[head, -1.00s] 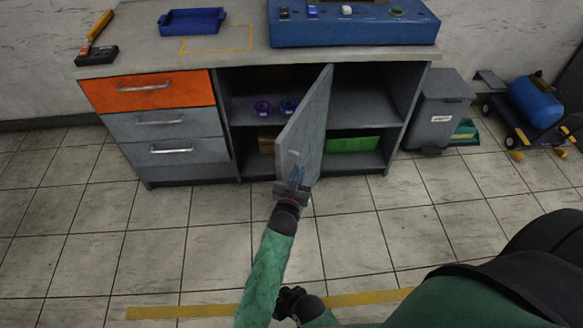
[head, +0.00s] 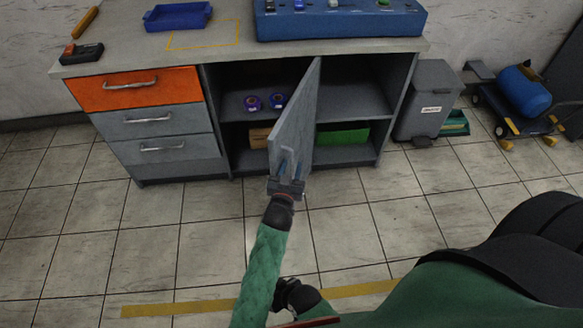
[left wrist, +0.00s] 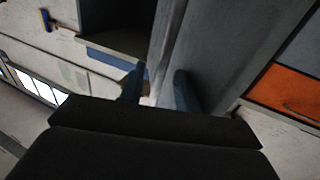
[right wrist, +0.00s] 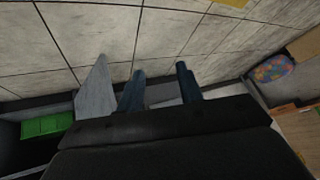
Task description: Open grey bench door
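The grey bench door (head: 297,115) stands swung well out from the cupboard, its free edge toward me. Its light handle (head: 288,155) is partly hidden by my left gripper (head: 291,167). The left fingers are spread at the handle near the lower door. Whether they touch it cannot be told. The left wrist view shows the spread fingers (left wrist: 158,85) close to the door panel (left wrist: 215,50). My right gripper (right wrist: 160,80) is open and empty, its fingers apart in the right wrist view. A grey slab, probably the door (right wrist: 95,92), shows beside it.
Inside the cupboard are purple rolls (head: 265,102) and a green box (head: 342,135). Grey drawers and an orange drawer (head: 135,90) are at left. A grey bin (head: 430,100) and blue compressor (head: 524,90) stand right. The tiled floor (head: 370,220) in front is clear.

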